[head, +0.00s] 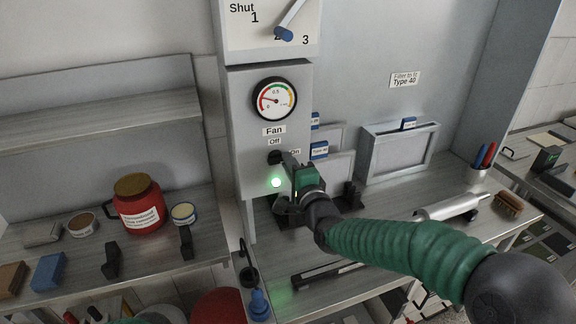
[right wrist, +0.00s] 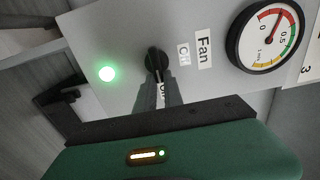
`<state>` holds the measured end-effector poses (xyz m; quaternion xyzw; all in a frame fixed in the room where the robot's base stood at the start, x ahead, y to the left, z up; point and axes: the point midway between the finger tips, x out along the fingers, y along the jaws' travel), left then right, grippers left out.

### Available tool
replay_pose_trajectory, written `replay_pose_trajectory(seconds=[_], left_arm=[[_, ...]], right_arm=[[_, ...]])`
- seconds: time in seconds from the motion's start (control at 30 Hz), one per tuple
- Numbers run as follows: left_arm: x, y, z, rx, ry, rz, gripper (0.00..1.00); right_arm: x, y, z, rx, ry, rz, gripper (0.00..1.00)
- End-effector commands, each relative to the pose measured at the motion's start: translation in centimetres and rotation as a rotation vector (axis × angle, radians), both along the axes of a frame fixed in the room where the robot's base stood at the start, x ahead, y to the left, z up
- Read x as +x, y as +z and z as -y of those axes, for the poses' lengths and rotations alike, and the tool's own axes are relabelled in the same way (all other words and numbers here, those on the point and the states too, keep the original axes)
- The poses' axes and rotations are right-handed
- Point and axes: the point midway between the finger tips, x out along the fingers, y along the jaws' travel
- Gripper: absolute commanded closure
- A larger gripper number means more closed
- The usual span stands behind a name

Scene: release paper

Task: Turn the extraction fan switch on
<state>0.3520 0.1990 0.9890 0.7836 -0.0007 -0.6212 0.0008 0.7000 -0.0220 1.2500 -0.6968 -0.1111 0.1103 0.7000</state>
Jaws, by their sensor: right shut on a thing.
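The fan switch (head: 275,157) is a black knob on the grey panel, below the "Fan" and "Off" labels, with an "On" label to its right. It also shows in the right wrist view (right wrist: 154,62). My right gripper (head: 286,159) is shut on the knob, its fingers reaching it from the right and partly covering the "On" label in the wrist view. The knob's exact pointing is hard to tell. A green lamp (head: 276,182) glows below the switch, also in the wrist view (right wrist: 107,74). My left gripper is not in view.
A blue-handled lever (head: 285,33) is above that. A red jar (head: 138,204) stands on the left bench.

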Motion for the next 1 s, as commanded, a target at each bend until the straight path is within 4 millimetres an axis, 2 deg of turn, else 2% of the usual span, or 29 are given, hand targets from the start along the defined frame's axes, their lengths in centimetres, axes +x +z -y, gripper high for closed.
replay_pose_trajectory(seconds=[0.43, 0.47, 0.6, 0.87, 1.0], left_arm=[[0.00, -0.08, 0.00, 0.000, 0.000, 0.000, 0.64], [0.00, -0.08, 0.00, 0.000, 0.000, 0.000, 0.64], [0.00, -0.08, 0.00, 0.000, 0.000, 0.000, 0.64], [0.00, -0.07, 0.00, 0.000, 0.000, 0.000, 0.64], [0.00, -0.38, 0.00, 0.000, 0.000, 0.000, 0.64]], right_arm=[[0.04, -0.53, 0.24, 0.009, -0.003, -0.014, 1.00], [0.03, -0.54, 0.24, 0.009, -0.003, -0.014, 0.84], [0.02, -0.44, 0.19, 0.009, -0.003, -0.012, 0.66], [-0.04, -0.24, 0.06, 0.008, -0.001, -0.008, 0.66], [-0.93, -0.26, 0.44, 0.006, -0.002, -0.006, 0.66]])
